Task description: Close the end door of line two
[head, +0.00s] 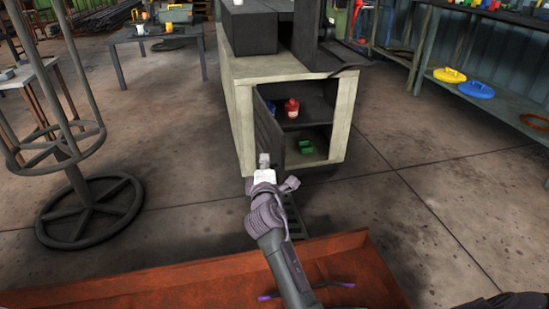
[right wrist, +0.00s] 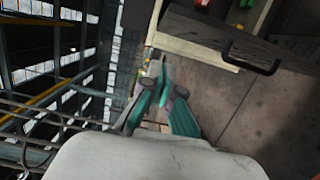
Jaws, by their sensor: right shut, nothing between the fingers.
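The end door (head: 268,136) of the pale cabinet (head: 243,120) is a dark panel. It stands open, swung out at the left side of the opening. In the right wrist view the door (right wrist: 205,38) shows at the top right with a black bar handle (right wrist: 250,57). My right gripper (head: 264,158) is shut and empty. In the head view it overlaps the door's lower part; in the right wrist view its fingertips (right wrist: 163,68) appear left of the door and handle, apart from them in the picture. I cannot tell the depth gap. My left gripper is not in view.
Inside the cabinet are a red container (head: 292,108) on the shelf and a green item (head: 305,147) below. A rust-coloured surface (head: 345,268) lies in front of me. A round-based stand (head: 80,215) is at left; a shelf bench (head: 510,95) is at right. Floor between is clear.

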